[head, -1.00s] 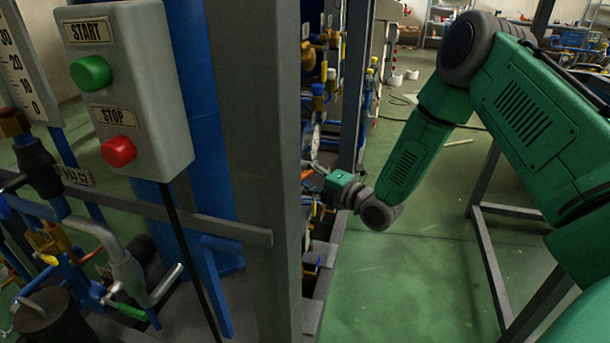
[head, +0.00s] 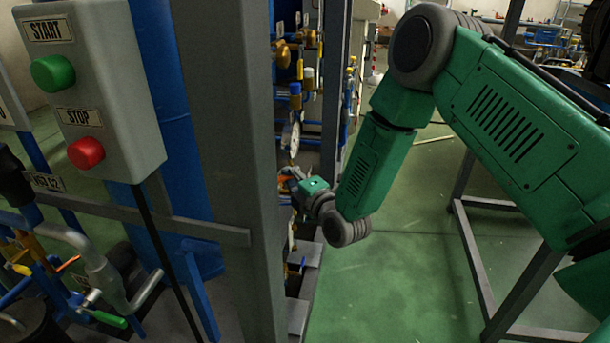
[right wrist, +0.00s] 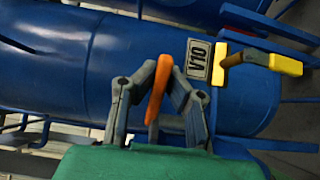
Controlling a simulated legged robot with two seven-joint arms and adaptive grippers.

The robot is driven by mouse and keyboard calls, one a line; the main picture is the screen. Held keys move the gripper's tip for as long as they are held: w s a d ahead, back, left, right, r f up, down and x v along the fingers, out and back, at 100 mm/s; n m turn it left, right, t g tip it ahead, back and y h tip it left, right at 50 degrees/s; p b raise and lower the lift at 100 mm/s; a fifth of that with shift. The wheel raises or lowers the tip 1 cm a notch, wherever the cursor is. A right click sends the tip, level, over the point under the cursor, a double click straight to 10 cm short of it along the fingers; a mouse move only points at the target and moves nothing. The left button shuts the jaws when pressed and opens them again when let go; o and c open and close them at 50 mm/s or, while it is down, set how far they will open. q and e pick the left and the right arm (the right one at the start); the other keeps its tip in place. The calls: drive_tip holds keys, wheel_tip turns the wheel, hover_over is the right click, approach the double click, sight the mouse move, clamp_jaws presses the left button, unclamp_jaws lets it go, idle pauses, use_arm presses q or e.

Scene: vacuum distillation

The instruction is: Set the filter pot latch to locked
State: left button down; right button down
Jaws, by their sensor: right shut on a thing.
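My right gripper (right wrist: 162,78) is shut on an orange handle (right wrist: 154,106), which stands upright between its two grey fingers in the right wrist view. The handle looks like the latch, but no label on it shows. Behind it lies a large blue vessel (right wrist: 70,65), with a V10 tag (right wrist: 198,60) beside the fingers. In the head view my right gripper (head: 290,180) reaches in behind a grey post, so its fingertips and the latch are largely hidden there. Whether the latch is locked cannot be told. My left gripper is not in view.
A grey upright post (head: 235,150) stands just left of my right gripper. A START/STOP box (head: 120,90) is at the upper left. A yellow handle (right wrist: 285,64) is right of the V10 tag. Green floor (head: 400,270) is free right of the rig.

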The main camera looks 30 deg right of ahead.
drive_tip(key=shift+s+a+f+m+g+h+p, duration=0.15)
drive_tip(key=shift+s+m+h+p, duration=0.25)
drive_tip(key=shift+m+h, duration=0.65)
drive_tip(key=shift+s+d+m+g+h+p, duration=0.1)
drive_tip(key=shift+s+m+g+h+p, duration=0.3)
drive_tip(key=shift+h, duration=1.1)
drive_tip(key=shift+s+a+f+m+g+h+p, duration=0.15)
drive_tip(key=shift+s+m+h, duration=0.25)
drive_tip(key=shift+m+h, duration=0.75)
drive_tip(key=shift+h, duration=0.3)
drive_tip(key=c, duration=1.6)
unclamp_jaws()
drive_tip(key=shift+d, duration=0.1)
drive_tip(key=shift+r, duration=0.1)
